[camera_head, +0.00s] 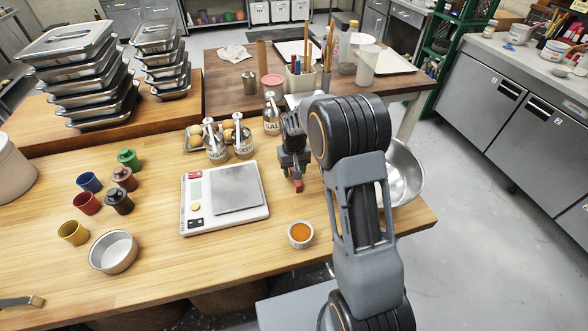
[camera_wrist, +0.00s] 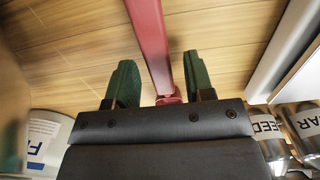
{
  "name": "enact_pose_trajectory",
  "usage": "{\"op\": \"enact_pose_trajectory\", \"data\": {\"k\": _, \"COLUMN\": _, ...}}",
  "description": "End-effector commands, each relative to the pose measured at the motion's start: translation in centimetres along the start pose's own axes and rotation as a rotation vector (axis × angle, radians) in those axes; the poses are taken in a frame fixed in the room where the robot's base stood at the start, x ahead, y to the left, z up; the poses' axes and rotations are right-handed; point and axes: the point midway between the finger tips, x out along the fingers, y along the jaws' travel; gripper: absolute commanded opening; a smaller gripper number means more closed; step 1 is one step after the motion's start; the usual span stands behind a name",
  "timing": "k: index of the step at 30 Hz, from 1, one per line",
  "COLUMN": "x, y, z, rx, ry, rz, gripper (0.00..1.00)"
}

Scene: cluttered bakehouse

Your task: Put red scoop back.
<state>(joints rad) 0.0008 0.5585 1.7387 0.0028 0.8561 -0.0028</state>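A red scoop shows in the wrist view as a long red bar (camera_wrist: 150,35) running between my two green fingers over the wooden tabletop. Its near end lies by the gripper's palm. In the head view only a small red piece (camera_head: 298,185) shows at my fingertips; the rest is hidden. My gripper (camera_head: 294,172) points down at the table, right of the white scale. In the wrist view my gripper (camera_wrist: 158,72) has its fingers apart, with gaps beside the red bar. I cannot tell whether the scoop rests on the table.
A scale (camera_head: 225,197) stands left of my gripper, and an orange-filled cup (camera_head: 301,234) in front. Labelled jars (camera_head: 243,143) stand behind. A steel bowl (camera_head: 405,175) is right of my arm. Coloured pots (camera_head: 87,203) stand at left. A container labelled "FL" (camera_wrist: 40,140) shows in the wrist view.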

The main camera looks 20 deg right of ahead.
Motion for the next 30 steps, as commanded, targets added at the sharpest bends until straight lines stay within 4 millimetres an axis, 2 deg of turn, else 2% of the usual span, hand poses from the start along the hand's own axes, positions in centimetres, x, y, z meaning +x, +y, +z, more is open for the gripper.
{"op": "enact_pose_trajectory", "data": {"k": 5, "x": -0.1, "y": 0.0, "z": 0.0, "rx": 0.000, "ry": 0.000, "rz": 0.000, "gripper": 0.48}}
{"op": "enact_pose_trajectory", "data": {"k": 10, "x": -1.2, "y": 0.0, "z": -0.1, "rx": 0.000, "ry": 0.005, "rz": 0.000, "gripper": 0.48}}
{"op": "enact_pose_trajectory", "data": {"k": 21, "x": -8.1, "y": 0.0, "z": -0.1, "rx": 0.000, "ry": 0.006, "rz": 0.000, "gripper": 0.48}}
{"op": "enact_pose_trajectory", "data": {"k": 30, "x": -11.8, "y": 0.0, "z": 0.0, "rx": 0.000, "ry": 0.002, "rz": 0.000, "gripper": 0.48}}
